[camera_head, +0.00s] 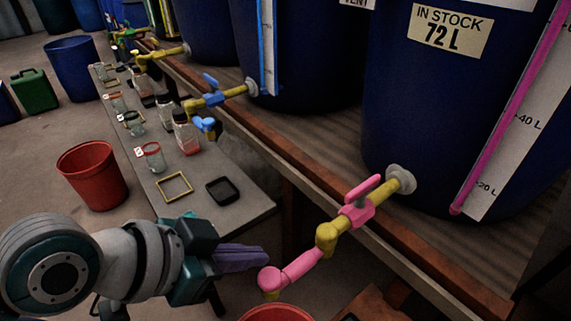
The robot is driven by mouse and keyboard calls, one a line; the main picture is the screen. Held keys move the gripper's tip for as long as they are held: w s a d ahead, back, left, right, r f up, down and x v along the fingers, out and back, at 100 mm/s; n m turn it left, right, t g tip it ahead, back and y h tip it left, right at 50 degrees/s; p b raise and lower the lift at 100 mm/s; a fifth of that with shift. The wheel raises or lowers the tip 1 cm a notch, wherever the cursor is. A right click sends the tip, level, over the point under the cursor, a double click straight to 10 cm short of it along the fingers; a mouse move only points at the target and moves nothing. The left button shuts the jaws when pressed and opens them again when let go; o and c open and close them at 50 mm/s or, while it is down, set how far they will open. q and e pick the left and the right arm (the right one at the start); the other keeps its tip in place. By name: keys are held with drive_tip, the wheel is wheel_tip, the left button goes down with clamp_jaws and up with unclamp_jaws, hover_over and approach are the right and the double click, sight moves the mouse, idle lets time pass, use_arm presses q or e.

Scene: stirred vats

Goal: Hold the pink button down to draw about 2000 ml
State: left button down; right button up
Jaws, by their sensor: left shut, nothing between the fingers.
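The pink button (268,279) is the rounded pink end of a yellow and pink tap (327,236). The tap comes out of the large dark blue vat (425,120) at the right and has a pink lever (363,187). My left gripper (262,257) comes in from the left with its purple fingers shut and empty. In the picture its fingertips are just above the pink button; I cannot tell whether they touch it. A red container (276,313) is partly visible under the tap end, and its inside is cut off by the frame. My right gripper is not in view.
The vats stand on a wooden rack with a brown front beam (400,236). A low grey bench (225,213) carries jars, a yellow frame and a black tray (223,191). A red bucket (93,175) stands on the floor. A blue tap (210,98) is further back.

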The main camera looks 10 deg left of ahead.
use_arm(q)
drive_tip(key=p+v, duration=0.2)
drive_tip(key=v, duration=0.7)
drive_tip(key=shift+r, duration=0.2)
drive_tip(key=shift+w+a, duration=0.1)
